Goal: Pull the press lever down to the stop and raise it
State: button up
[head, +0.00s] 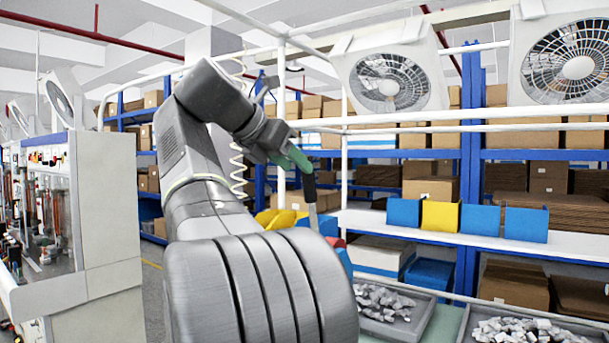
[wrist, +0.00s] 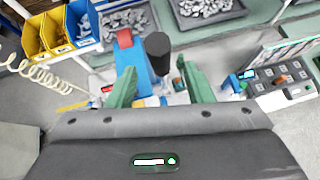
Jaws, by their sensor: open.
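The press lever has a black grip (head: 310,188) on a bare metal rod in the head view, standing nearly upright. In the wrist view the black grip (wrist: 158,57) shows between and just ahead of the two green fingers, with clear gaps at both sides. My gripper (head: 299,158) is open at the grip's upper end in the head view; both fingers of my gripper (wrist: 156,72) show in the wrist view. The blue press body (wrist: 153,88) with a red part on it lies beyond the fingers. My arm hides most of the press in the head view.
Trays of metal parts (head: 393,306) stand on the bench at the right. Yellow and blue bins (wrist: 60,30) and a coiled cable (wrist: 30,68) are left of the press in the wrist view. A switch panel (wrist: 278,78) is at the right.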

aim_at(302, 172)
jog(key=v, duration=0.7)
jog(key=shift+s+a+r, duration=0.2)
jog(key=shift+s+a, duration=0.05)
jog(key=x, duration=1.4)
jog(key=shift+a, duration=0.1)
jog(key=shift+r, duration=0.1)
